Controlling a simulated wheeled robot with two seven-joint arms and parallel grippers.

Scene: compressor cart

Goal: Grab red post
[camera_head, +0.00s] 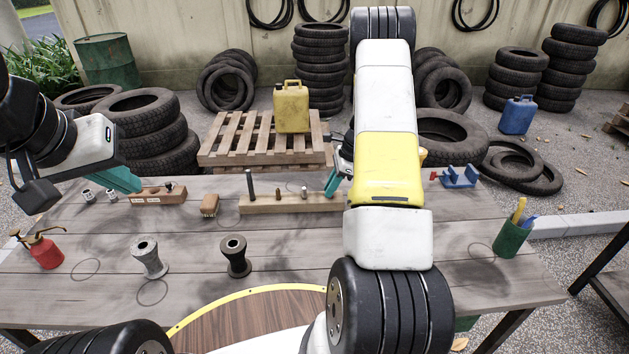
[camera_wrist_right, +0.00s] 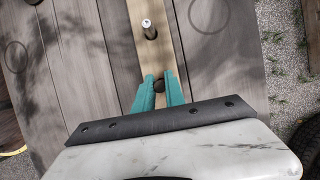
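No post in view is clearly red. A long wooden beam (camera_head: 262,203) on the table carries several short posts, including a tall dark one (camera_head: 250,185). My right gripper (camera_head: 331,184) is at the beam's right end. In the right wrist view its teal fingers (camera_wrist_right: 159,77) are apart, with a dark round post top (camera_wrist_right: 158,86) between them; its colour is hard to tell and contact is not clear. A post with a pale top (camera_wrist_right: 148,29) stands farther along the beam. My left gripper (camera_head: 136,184) is by a short wooden block (camera_head: 150,198); its finger gap is not visible.
A red oil can (camera_head: 46,251), two spools (camera_head: 149,258) and a brush (camera_head: 209,206) are on the table. A blue holder (camera_head: 459,178) and a green cup (camera_head: 510,240) are at the right. My right arm hides part of the table.

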